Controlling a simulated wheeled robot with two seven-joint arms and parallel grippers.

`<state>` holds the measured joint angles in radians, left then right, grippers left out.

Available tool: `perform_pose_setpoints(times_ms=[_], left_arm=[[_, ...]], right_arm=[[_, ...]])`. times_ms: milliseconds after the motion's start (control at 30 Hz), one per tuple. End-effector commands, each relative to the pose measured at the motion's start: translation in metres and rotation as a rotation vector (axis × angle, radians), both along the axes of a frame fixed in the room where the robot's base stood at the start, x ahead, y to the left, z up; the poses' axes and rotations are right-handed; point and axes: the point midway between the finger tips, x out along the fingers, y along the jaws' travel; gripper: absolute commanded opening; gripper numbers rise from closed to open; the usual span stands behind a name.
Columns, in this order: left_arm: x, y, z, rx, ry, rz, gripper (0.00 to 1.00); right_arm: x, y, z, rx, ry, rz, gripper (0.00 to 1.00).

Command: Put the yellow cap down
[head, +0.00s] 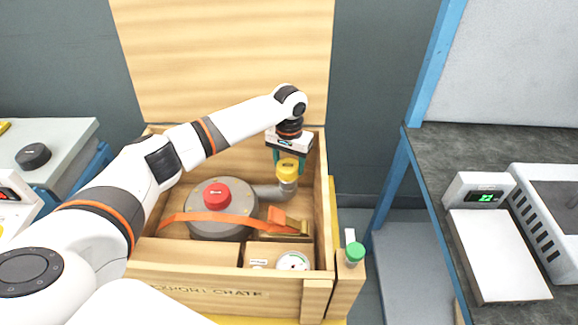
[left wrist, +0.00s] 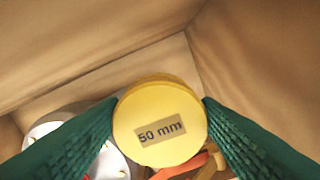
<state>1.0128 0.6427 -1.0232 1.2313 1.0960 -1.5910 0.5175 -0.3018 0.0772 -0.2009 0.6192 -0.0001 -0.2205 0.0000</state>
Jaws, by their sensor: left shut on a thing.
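The yellow cap (head: 288,166) is between the green fingers of my left gripper (head: 288,158), inside the back right part of the wooden crate (head: 328,215). In the left wrist view the cap (left wrist: 160,125) shows its round face with a "50 mm" label, and my left gripper (left wrist: 160,108) is shut on its sides. The cap is at the upturned mouth of the grey pipe (head: 284,188) of the blower (head: 205,228). I cannot tell whether it is seated on the pipe or just above it. My right gripper is not in view.
An orange strap (head: 215,218) crosses the blower, which has a red knob (head: 217,195). A round white gauge (head: 292,261) lies in a front compartment. The crate lid (head: 225,60) stands open behind. A bench with a scale (head: 497,255) stands further right.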

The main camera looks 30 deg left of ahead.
Motion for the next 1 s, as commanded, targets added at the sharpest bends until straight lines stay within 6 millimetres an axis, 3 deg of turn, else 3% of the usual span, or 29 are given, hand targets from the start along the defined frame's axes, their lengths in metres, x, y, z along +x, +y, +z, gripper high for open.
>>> perform_pose_setpoints(times_ms=[133,867,900,1000], left_arm=[[0.000,0.000,-0.013,0.000,-0.001,0.000,0.36],[0.000,0.000,-0.025,0.000,-0.001,-0.001,0.36],[0.000,0.000,-0.025,0.000,-0.001,-0.001,0.59],[0.000,0.000,-0.025,0.000,-0.001,-0.001,0.75]], right_arm=[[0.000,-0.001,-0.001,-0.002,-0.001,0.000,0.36],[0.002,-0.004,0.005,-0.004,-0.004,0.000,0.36],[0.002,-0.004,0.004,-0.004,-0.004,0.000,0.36],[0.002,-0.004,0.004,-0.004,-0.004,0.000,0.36]])
